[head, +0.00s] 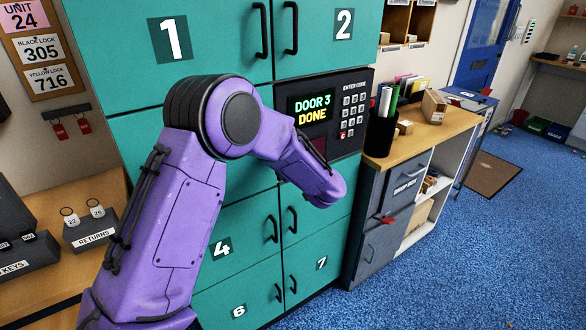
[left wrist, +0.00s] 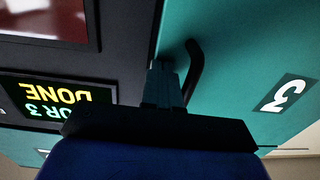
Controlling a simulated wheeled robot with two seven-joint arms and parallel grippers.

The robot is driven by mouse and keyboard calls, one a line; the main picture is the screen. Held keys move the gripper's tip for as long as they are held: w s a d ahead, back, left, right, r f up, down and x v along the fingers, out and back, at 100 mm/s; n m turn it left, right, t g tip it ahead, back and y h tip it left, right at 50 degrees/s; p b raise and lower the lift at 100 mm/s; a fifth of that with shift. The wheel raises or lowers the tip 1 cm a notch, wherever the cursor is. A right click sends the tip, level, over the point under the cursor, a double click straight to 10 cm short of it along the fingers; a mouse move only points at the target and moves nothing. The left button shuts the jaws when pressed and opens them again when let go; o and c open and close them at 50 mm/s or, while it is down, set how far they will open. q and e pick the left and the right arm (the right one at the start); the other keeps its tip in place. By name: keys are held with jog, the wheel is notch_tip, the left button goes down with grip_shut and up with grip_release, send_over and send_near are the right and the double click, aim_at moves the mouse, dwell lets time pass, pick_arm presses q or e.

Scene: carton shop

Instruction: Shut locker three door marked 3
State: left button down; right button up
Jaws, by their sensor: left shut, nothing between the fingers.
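Door 3 (left wrist: 240,70) is a teal locker door with a dark label marked 3 (left wrist: 283,93), upside down in the left wrist view. Its dark bar handle (left wrist: 194,70) stands near the edge by the black keypad panel (left wrist: 125,45). My left gripper (left wrist: 163,75) is shut and empty, its fingertips beside the handle at that edge. I cannot tell whether they touch the door. The door looks about level with the panel; any small gap is hidden. In the head view my purple arm covers most of door 3 (head: 132,132) and hides the gripper. My right gripper is not in view.
The keypad panel's screen (head: 313,107) reads "DOOR 3 DONE". Other teal doors surround it, including 1 (head: 205,35), 2 (head: 330,50), 4 (head: 245,235) and 7 (head: 320,275). A wooden-topped counter (head: 440,130) stands to the right. Blue floor (head: 450,250) is clear at front right.

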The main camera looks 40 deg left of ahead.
pick_arm(q)
jog(key=b+v, duration=0.1)
jog(key=v, duration=1.3)
jog(key=shift+s, duration=0.15)
jog(key=w+d+f+m+t+h, duration=0.2)
jog(key=w+f+m+t+h, duration=0.1)
jog(key=w+f+t+h, duration=0.25)
jog(key=s+d+f+m+h, duration=0.1)
jog(key=s+f+m+h, duration=0.35)
jog(key=f, duration=1.15)
jog(key=s+f+g+h, duration=0.1)
jog(key=s+f+g, duration=0.1)
jog(key=s+f, duration=0.4)
jog(key=s+f+g+h, duration=0.1)
jog(key=s+f+g, duration=0.2)
jog(key=s, duration=1.1)
jog(key=s+f+g+h, duration=0.2)
jog(key=s+f, duration=0.7)
jog(key=s, duration=0.2)
jog(key=shift+a+m, duration=0.25)
jog(key=shift+m, duration=0.1)
